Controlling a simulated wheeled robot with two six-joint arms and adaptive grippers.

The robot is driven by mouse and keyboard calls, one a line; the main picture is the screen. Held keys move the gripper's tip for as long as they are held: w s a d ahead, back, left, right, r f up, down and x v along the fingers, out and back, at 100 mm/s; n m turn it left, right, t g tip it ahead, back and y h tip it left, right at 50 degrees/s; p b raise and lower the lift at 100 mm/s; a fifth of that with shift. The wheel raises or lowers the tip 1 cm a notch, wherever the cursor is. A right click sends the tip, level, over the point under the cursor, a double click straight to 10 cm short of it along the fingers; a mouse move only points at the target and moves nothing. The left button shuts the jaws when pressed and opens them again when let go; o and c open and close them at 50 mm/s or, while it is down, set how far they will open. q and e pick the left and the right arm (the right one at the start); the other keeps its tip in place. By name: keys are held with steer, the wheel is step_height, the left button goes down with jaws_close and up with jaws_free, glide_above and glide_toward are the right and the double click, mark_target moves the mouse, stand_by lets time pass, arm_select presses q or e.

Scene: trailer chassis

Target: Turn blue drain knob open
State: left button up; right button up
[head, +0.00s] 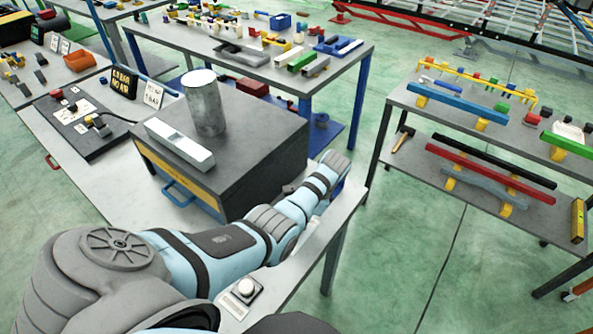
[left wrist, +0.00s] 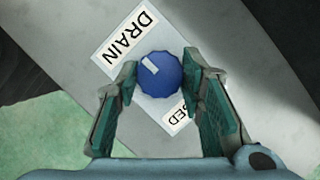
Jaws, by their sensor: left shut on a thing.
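The blue drain knob (left wrist: 161,82) shows in the left wrist view as a round cap with a white mark toward its upper left. It sits on a grey surface below a "DRAIN" label (left wrist: 124,38). A second label (left wrist: 180,113), partly covered, shows the letters "SED" at the knob's lower right. My left gripper (left wrist: 159,76) is shut on the knob, with one green-padded finger on each side. In the head view my left arm reaches across the bench to its right end; the knob and fingertips cannot be made out there. My right gripper is in neither view.
A dark box (head: 250,150) with a metal cylinder (head: 205,103) and pale bar (head: 180,143) on it stands behind my arm. A small push-button unit (head: 242,292) is at the bench's front. A parts shelf (head: 400,95) stands to the right, across open green floor.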

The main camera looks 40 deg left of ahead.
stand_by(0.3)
arm_select(q)
steer(key=o, duration=1.1)
